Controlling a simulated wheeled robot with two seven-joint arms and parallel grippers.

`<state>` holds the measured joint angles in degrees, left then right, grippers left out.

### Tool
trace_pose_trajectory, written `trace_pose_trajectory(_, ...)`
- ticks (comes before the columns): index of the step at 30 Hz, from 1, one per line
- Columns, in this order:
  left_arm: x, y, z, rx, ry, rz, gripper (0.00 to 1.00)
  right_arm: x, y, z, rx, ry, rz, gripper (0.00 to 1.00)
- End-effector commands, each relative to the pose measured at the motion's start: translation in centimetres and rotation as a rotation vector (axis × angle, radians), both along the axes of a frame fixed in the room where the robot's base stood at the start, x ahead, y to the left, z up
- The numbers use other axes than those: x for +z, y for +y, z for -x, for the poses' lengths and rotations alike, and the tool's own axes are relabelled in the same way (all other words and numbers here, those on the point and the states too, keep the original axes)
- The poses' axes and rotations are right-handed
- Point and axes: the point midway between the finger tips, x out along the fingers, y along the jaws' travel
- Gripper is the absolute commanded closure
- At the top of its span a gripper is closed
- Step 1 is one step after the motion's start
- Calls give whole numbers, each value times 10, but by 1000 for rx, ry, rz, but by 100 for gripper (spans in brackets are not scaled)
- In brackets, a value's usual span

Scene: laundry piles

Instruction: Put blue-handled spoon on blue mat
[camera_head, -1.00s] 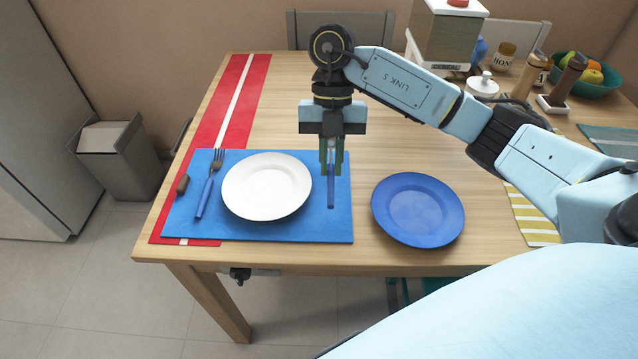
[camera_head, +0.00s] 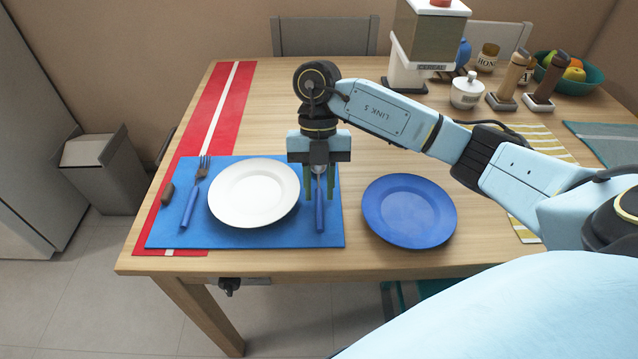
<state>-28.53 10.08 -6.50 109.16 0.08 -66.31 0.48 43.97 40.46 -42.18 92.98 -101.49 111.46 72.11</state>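The blue-handled spoon (camera_head: 320,212) lies on the right part of the blue mat (camera_head: 270,238), to the right of the white plate. Its handle points toward the front edge of the mat. My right gripper (camera_head: 318,196) is over the spoon, pointing down. Its two green fingers stand apart, one on each side of the spoon, with visible gaps. The spoon's upper end is partly hidden by the gripper. My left gripper is not in view.
The white plate (camera_head: 254,192) and a blue-handled fork (camera_head: 195,195) are on the mat. A small brown item (camera_head: 168,193) lies at its left edge. A blue plate (camera_head: 409,211) stands to the right on bare wood. A red runner (camera_head: 212,120) passes under the mat.

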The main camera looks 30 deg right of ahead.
Motion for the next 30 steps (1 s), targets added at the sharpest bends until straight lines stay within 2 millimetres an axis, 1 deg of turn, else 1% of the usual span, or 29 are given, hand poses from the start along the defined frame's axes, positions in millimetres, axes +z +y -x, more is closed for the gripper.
trace_pose_trajectory(10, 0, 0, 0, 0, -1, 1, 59, 1, 0, 0, 0, 0, 0, 65)
trace_pose_trajectory(14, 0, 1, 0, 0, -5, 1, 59, 11, -2, -3, -1, -2, 1, 65)
trace_pose_trajectory(15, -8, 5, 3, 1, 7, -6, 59, 16, -3, -5, -1, -2, 2, 65)
trace_pose_trajectory(17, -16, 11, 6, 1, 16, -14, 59, 26, -5, -8, -2, -3, 1, 65)
trace_pose_trajectory(21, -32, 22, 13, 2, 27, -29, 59, 56, -12, -19, -2, -3, 2, 65)
trace_pose_trajectory(24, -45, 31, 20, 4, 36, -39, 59, 74, -16, -25, -2, -3, 2, 65)
trace_pose_trajectory(30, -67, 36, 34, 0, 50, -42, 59, 98, -21, -34, -2, -2, 1, 65)
